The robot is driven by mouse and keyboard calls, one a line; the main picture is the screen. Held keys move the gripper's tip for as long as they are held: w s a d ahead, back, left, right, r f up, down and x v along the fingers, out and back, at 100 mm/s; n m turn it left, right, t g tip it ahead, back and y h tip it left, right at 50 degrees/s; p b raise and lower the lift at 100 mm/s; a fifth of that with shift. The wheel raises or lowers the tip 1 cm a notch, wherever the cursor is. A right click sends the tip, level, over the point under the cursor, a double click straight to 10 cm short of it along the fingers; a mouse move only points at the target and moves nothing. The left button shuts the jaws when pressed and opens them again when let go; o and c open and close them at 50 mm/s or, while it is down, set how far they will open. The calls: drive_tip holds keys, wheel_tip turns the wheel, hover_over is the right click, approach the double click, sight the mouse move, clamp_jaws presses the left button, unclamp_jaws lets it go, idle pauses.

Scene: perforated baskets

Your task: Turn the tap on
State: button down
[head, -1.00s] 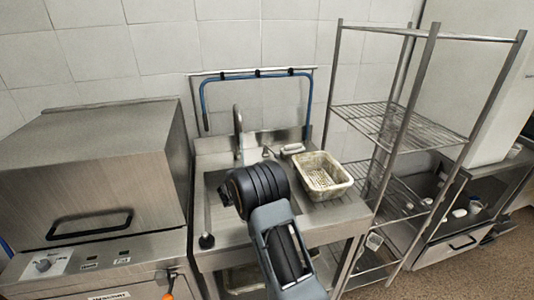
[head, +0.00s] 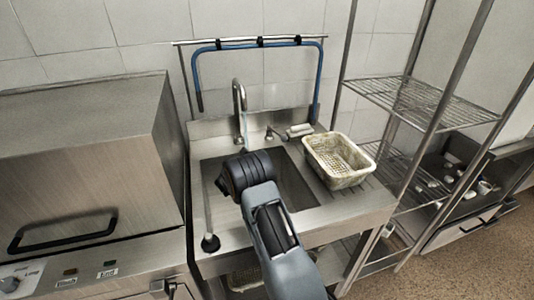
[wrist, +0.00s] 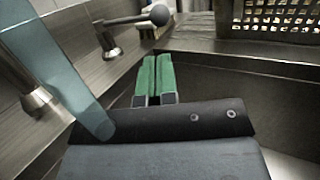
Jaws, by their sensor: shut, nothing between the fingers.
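The tap's curved metal spout (head: 239,96) rises at the back of the sink (head: 296,184). A pale blue stream (head: 245,130) hangs below the spout's end, and in the wrist view it is a translucent blue band (wrist: 55,75) at the left. The tap lever (head: 270,132) is right of the spout. In the wrist view the lever (wrist: 130,21) is a metal rod with a dark ball end, beyond the fingertips. My gripper (wrist: 154,77) has green fingers held together, empty, just short of the lever and apart from it. In the head view my arm hides the fingers.
A perforated basket (head: 340,162) stands on the drainboard right of the basin. A blue hose (head: 259,43) hangs on a rail behind. A steel appliance (head: 85,150) is at the left, a wire rack (head: 400,100) at the right.

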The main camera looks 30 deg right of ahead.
sight(277, 133)
drive_tip(key=x, duration=0.8)
drive_tip(key=shift+d+p, duration=0.25)
drive_tip(key=shift+p, duration=0.2)
